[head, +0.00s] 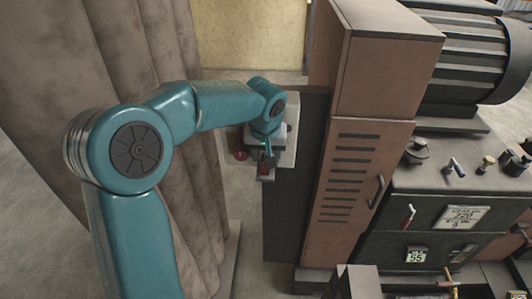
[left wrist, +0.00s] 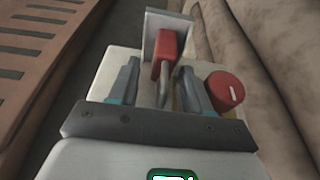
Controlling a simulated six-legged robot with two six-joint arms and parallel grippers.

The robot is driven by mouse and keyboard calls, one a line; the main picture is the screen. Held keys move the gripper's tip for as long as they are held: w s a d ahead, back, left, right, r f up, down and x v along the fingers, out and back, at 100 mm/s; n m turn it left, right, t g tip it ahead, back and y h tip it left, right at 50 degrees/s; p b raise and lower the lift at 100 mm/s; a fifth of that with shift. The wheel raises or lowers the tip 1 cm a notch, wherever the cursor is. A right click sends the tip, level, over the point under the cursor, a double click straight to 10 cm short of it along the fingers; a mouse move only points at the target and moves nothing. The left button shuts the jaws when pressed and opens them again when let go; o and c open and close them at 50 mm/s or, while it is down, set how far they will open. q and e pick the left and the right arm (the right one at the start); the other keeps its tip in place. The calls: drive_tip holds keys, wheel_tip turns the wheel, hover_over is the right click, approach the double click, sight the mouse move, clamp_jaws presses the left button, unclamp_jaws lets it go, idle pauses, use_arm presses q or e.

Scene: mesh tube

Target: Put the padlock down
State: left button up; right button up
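A small red block with grey metal parts, likely the padlock (left wrist: 166,46), sits in front of an upright pale bracket (left wrist: 183,25) in the left wrist view. The red block also shows small and dark in the head view (head: 263,169). My left gripper (head: 267,151) reaches down over the pale box there. In the left wrist view its two fingers (left wrist: 162,80) stand apart on either side of the grey metal, with gaps visible. The gripper looks open; whether a fingertip touches the red block is unclear. My right gripper is out of view.
A red round knob (left wrist: 226,91) on a yellow base is close right of the fingers; it also shows in the head view (head: 240,155). A brown locker (head: 350,190) stands right of the box. A brown curtain (head: 200,200) hangs close on the left.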

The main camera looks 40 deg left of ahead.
use_arm(q)
drive_tip(key=shift+r, duration=0.1)
drive_tip(key=shift+r+p, duration=0.3)
drive_tip(key=shift+p, duration=0.05)
drive_tip(key=v, duration=1.1)
drive_tip(key=shift+s+r, duration=0.2)
drive_tip(key=shift+r, duration=0.1)
